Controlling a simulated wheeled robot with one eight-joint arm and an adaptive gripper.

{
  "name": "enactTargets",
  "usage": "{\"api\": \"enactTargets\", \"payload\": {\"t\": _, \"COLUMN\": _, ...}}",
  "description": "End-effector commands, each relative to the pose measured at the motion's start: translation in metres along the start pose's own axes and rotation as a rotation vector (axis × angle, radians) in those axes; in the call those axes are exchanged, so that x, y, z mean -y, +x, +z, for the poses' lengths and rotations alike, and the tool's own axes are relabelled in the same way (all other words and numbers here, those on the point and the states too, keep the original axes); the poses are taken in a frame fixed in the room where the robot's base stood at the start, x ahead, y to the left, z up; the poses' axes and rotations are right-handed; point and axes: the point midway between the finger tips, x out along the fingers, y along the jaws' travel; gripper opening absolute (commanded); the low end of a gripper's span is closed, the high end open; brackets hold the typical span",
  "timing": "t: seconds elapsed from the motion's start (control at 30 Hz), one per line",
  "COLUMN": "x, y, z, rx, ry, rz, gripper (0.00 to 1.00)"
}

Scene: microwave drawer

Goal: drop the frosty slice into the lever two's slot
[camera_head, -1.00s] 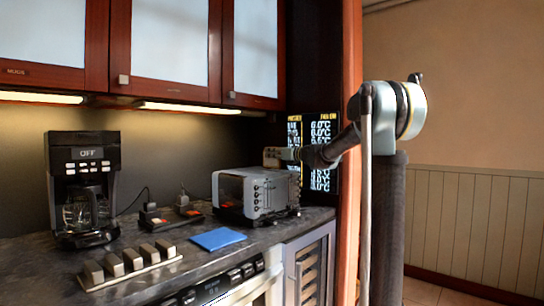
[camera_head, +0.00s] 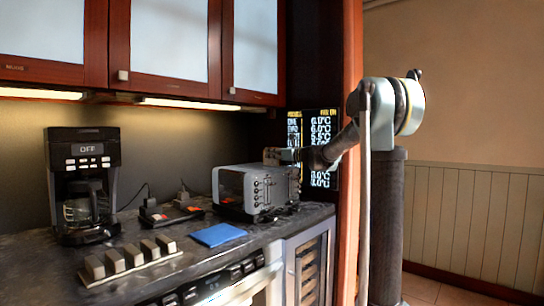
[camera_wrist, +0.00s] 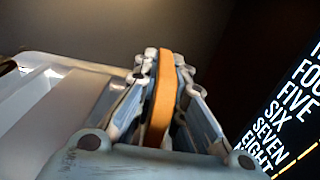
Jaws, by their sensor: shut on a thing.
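The toaster (camera_head: 232,188), a silver and black box with several levers and knobs on its front, stands at the right end of the counter. My gripper (camera_head: 272,156) is just above the toaster's top in the head view. In the wrist view my gripper (camera_wrist: 164,58) is shut on an orange-brown slice (camera_wrist: 160,95), seen edge-on between the two fingers. Any frosting on it cannot be made out. A pale surface, likely the toaster, lies to the left in the wrist view. The slots are hidden in both views, so I cannot tell which slot the slice is over.
A blue cloth or pad (camera_head: 218,235) lies in front of the toaster. A coffee maker (camera_head: 86,185) and a row of several blocks (camera_head: 130,258) are on the left. A text screen (camera_head: 321,130) stands behind the toaster at right. Cabinets (camera_head: 170,45) hang above.

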Motion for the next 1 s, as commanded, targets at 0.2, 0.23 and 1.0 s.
{"api": "enactTargets", "payload": {"t": 0.2, "x": 0.000, "y": 0.000, "z": -0.004, "rx": 0.000, "ry": 0.000, "rz": 0.000, "gripper": 0.00}}
{"api": "enactTargets", "payload": {"t": 0.23, "x": 0.000, "y": 0.000, "z": -0.005, "rx": 0.000, "ry": 0.000, "rz": 0.000, "gripper": 0.00}}
{"api": "enactTargets", "payload": {"t": 1.0, "x": 0.001, "y": -0.015, "z": -0.008, "rx": 0.000, "ry": 0.000, "rz": -0.002, "gripper": 0.35}}
